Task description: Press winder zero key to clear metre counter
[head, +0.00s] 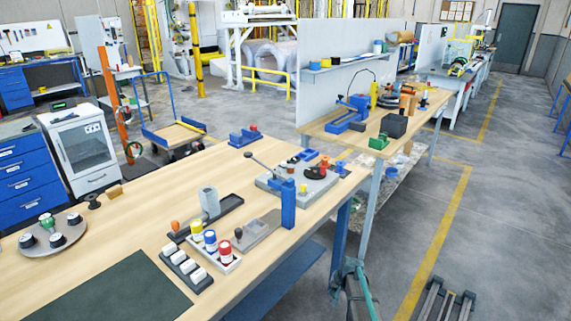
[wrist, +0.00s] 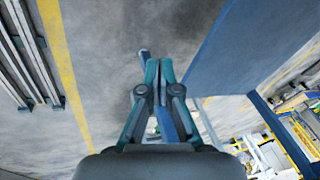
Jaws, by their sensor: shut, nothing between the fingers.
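My gripper (head: 364,292) hangs low beside the right side of the front wooden bench, below its top and apart from it. In the wrist view my gripper (wrist: 159,66) has its teal fingers together, empty, over grey floor. A grey-plated device (head: 318,184) with a blue post, a lever, a dark disc and small coloured parts stands at the bench's far right end. Another blue device (head: 350,115) with a dark coil beside it is on the farther bench. I cannot tell which one is the winder. No zero key or metre counter can be made out.
A blue lower shelf (wrist: 240,55) is right of the fingers in the wrist view. Open floor (head: 400,230) lies right of the bench.

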